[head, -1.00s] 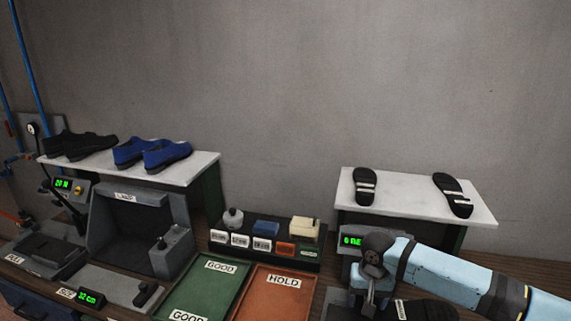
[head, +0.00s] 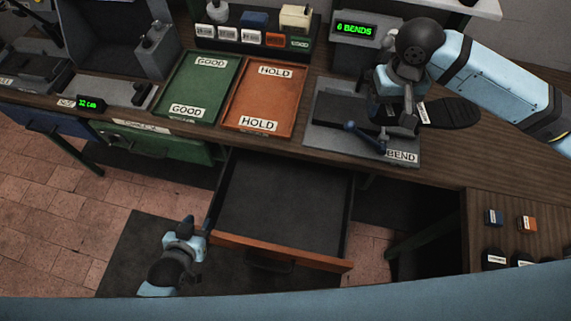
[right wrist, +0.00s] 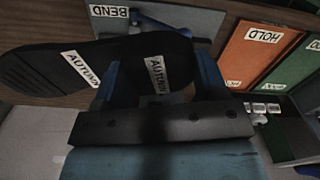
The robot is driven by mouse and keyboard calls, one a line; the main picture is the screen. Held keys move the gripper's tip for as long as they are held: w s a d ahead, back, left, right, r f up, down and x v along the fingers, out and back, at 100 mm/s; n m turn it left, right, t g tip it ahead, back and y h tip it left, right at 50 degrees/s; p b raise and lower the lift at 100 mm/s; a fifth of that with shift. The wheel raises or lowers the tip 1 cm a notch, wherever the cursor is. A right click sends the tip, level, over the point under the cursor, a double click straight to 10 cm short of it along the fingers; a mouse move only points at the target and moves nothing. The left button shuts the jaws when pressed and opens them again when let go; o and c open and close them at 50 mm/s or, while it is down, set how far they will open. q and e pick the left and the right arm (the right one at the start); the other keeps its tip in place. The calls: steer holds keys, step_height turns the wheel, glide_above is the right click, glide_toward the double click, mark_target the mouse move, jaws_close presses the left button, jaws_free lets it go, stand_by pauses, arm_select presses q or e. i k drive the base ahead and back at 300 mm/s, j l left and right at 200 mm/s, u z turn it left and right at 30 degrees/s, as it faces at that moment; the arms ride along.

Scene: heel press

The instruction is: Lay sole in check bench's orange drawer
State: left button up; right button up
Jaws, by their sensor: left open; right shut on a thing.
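The black sole (head: 452,113) is in my right gripper (head: 405,125), above the bench near the bend station. In the right wrist view the sole (right wrist: 40,72) lies across between both fingers (right wrist: 158,82), with two white "AUTUMN" labels. The orange drawer (head: 300,254) is pulled out below the bench top; its dark inside looks empty. My left gripper (head: 196,236) is open at the left end of the drawer's orange front. I cannot tell whether it touches the front.
A green GOOD tray (head: 201,88) and an orange HOLD tray (head: 263,97) lie on the bench. The bend station (head: 345,143) with a blue lever is beneath my right gripper. A closed green drawer (head: 155,143) is left of the open one.

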mark_target(270, 205)
steer(key=k+j+u, duration=0.15)
steer(key=u, duration=0.2)
steer(key=k+j+u, duration=0.2)
steer(key=k+u, duration=0.2)
steer(key=k+j+u, duration=0.15)
steer(key=j+u, duration=0.2)
steer(key=l, duration=0.1)
